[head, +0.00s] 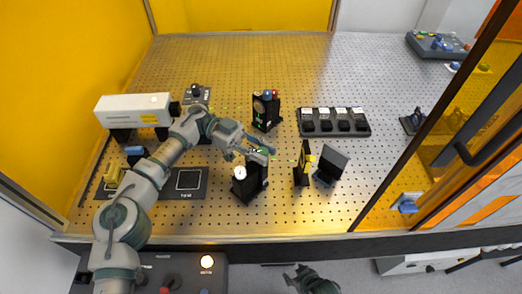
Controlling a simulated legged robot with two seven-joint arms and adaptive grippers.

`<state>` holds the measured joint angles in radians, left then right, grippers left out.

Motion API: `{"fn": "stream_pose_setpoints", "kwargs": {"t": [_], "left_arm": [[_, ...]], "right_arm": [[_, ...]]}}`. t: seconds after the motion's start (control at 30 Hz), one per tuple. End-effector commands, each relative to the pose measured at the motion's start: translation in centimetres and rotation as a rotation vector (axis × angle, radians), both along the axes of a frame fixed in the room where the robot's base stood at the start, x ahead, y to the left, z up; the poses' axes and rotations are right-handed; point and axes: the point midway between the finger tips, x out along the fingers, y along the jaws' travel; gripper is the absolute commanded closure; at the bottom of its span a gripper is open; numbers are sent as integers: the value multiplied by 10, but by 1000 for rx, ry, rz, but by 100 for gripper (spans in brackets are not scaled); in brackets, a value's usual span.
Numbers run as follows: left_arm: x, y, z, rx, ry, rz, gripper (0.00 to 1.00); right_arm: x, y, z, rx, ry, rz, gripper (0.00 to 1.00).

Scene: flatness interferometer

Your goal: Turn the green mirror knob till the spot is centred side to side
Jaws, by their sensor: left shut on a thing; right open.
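My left gripper (259,151) reaches over the board from the left and is shut on the green knob (264,153), at the top of a black mirror mount (251,183). The fingers cover most of the knob. A white round dial (240,172) sits on the left of this mount; its marks are too small to read. I cannot make out the spot or its position. My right gripper (297,276) is open and empty below the table's front edge.
A black mount (265,110) with red and blue knobs stands behind. A yellow-marked plate (303,162) and dark screen (331,165) stand to the right. A row of black blocks (335,122) lies behind them. A white laser box (133,110) is at left. The back of the board is clear.

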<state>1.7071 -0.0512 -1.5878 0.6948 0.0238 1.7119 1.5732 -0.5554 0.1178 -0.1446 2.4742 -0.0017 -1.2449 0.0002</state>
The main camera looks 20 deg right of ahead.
Motion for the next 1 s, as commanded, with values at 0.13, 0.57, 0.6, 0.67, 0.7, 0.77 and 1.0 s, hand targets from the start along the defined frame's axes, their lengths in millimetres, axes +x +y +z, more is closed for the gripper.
{"fn": "stream_pose_setpoints", "kwargs": {"t": [0.13,0.57,0.6,0.67,0.7,0.77,1.0], "left_arm": [[0,-1,2,-4,0,4,70],[0,0,3,-2,0,2,46],[0,0,6,-3,-1,2,46],[0,0,14,-5,-2,2,46],[0,0,20,-5,-2,2,46],[0,-1,33,-5,-3,2,46],[2,-3,79,-2,-3,3,46]], "right_arm": [[1,0,-1,-1,3,0,46],[0,0,0,-1,3,-1,46],[-1,0,0,-1,3,-1,46],[-1,0,0,-1,2,-1,46],[-1,0,0,-1,2,-1,46],[-1,0,0,-1,2,-1,46],[-1,0,0,0,2,0,46]]}}
